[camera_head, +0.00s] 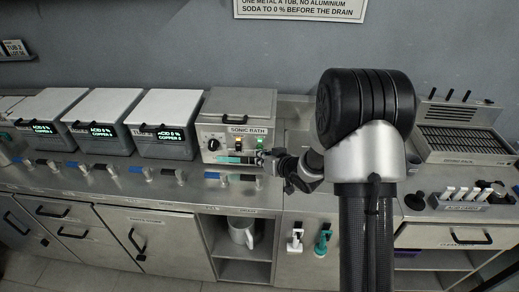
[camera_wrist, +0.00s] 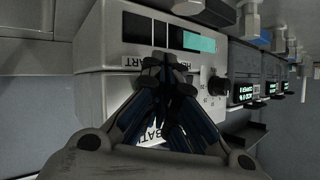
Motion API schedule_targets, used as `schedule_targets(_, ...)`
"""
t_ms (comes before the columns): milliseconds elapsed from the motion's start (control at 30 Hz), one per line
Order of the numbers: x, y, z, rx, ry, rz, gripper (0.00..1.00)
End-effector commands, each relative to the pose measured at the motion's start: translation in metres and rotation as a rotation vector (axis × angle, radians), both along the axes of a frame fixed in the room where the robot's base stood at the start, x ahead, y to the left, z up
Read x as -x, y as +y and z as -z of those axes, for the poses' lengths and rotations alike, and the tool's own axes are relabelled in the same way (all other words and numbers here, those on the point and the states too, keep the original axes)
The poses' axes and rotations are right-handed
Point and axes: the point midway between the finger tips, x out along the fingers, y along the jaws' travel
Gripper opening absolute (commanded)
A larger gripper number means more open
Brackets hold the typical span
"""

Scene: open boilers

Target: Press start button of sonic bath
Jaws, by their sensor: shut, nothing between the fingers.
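The sonic bath (camera_head: 238,108) is a grey box with a lid, standing on the steel counter. My gripper (camera_head: 264,160) is shut and empty, at the right end of the bath's front, just below the green switch.
Several lidded tubs with lit displays, such as this one (camera_head: 163,124), stand left of the bath. Valve handles (camera_head: 222,179) line the counter's front edge. A vented unit (camera_head: 460,130) and a rack of white-handled items (camera_head: 462,197) are at right.

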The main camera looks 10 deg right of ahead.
Motion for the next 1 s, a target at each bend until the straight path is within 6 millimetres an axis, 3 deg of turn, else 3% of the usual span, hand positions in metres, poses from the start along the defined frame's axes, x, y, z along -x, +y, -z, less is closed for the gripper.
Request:
schedule_targets(567, 0.013, 0.005, 0.000, -0.001, 0.000, -0.001, 0.00)
schedule_targets(1000, 0.053, 0.018, 0.001, -0.001, 0.001, -0.001, 0.00)
